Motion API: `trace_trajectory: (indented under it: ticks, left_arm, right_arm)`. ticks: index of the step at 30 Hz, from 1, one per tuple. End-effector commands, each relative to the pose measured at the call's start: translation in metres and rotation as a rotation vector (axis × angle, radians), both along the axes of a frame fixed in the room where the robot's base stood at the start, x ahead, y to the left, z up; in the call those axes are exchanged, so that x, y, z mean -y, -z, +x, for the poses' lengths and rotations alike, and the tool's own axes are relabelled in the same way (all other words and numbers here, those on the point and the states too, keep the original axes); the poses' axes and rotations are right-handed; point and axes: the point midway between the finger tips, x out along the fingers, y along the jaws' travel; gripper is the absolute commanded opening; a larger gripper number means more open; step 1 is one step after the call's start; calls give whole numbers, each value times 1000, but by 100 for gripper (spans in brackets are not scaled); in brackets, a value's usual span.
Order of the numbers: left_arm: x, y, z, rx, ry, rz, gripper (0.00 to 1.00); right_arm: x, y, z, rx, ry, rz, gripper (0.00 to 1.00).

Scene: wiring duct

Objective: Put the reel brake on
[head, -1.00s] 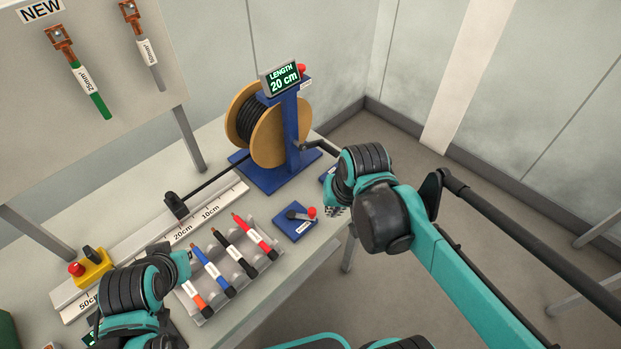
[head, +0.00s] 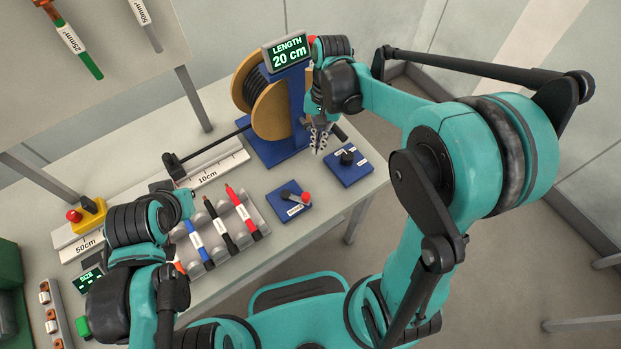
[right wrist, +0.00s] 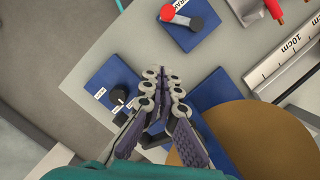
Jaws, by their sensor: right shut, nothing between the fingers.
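The wooden cable reel (head: 271,109) stands on a blue stand (head: 296,105) at the back of the table. A red knob (head: 311,41) at the top of the stand is mostly hidden behind my right arm. A small blue plate (head: 280,207) at the table's front carries a lever with a red knob; the plate also shows in the right wrist view (right wrist: 186,36). Its label is too small to read surely. My right gripper (head: 319,146) is shut and empty, pointing down beside the stand, close to the black crank handle (head: 339,131). My left gripper's fingers are hidden.
A blue box with a black knob (head: 349,168) sits at the table's right edge, just right of my right gripper. A rack (head: 222,249) of coloured cables, the ruler rail (head: 225,164) and a yellow box with a red button (head: 86,214) lie to the left.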

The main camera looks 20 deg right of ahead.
Motion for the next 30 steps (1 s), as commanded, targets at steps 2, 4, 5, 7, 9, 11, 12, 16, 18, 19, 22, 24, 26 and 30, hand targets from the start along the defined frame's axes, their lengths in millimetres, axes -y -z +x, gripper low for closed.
trace_trajectory:
  ticks: [2,4,5,7,9,11,12,16,18,19,22,24,26,30]
  left_arm:
    - [0,0,0,0,0,0,0]
    - [0,1,0,0,0,0,0]
    - [0,2,0,0,0,0,0]
    - [0,4,0,0,0,0,0]
    - [0,8,0,0,0,0,0]
    - [0,12,0,0,0,0,0]
    - [0,15,0,0,0,0,0]
    - [0,25,0,0,0,0,0]
    - [0,30,0,0,0,0,0]
    - [0,32,0,0,0,0,0]
    - [0,37,0,0,0,0,0]
    - [0,37,0,0,0,0,0]
    - [0,39,0,0,0,0,0]
    - [0,40,0,0,0,0,0]
  right_arm:
    - [0,0,0,1,0,-1,0]
    - [0,2,0,1,-1,0,0]
    - [0,4,0,1,-1,0,0]
    - [-1,11,-2,1,-1,0,0]
    - [-3,22,-4,1,-1,0,0]
    - [-5,34,-6,1,-2,0,0]
    - [-6,42,-8,2,-2,-1,0]
    - [-10,71,-13,2,-2,-1,0]
    - [-12,85,-16,2,-2,-1,0]
    - [-12,91,-17,2,-2,0,0]
    - [-19,100,-26,2,-4,0,0]
    - [-25,99,-36,2,-4,0,0]
    - [-29,98,-42,2,-3,-1,0]
    - [-35,97,-50,3,-3,0,0]
